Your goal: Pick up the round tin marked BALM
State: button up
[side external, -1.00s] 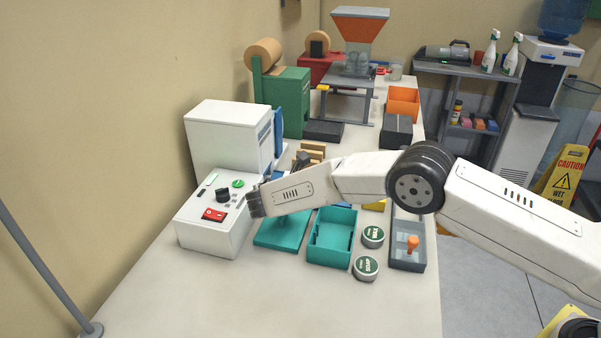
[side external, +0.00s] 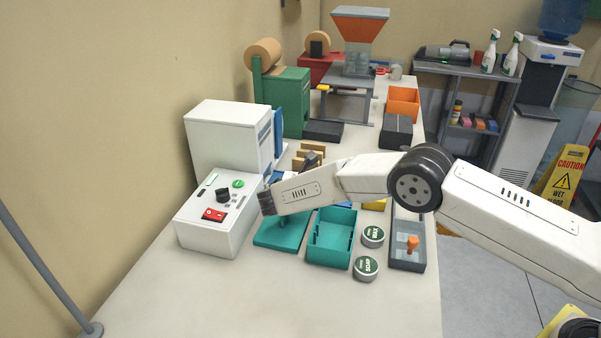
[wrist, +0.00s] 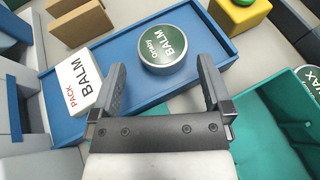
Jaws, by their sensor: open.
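I see no contact with the tin. A white block marked PACK BALM (wrist: 77,80) is at the tray's left end, beside the left finger. In the side view my arm hides the tin and most of the tray.
A teal tray (wrist: 268,115) is at the right in the wrist view. WAX (side external: 373,236) and SOAP (side external: 366,268) tins stand beside the teal tray in the side view. A white control box (side external: 215,215) is at the left. The front of the table is clear.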

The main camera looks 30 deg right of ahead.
jog(key=shift+x, duration=2.1)
jog(key=shift+s, duration=0.1)
jog(key=c, duration=1.1)
jog(key=shift+r, duration=0.2)
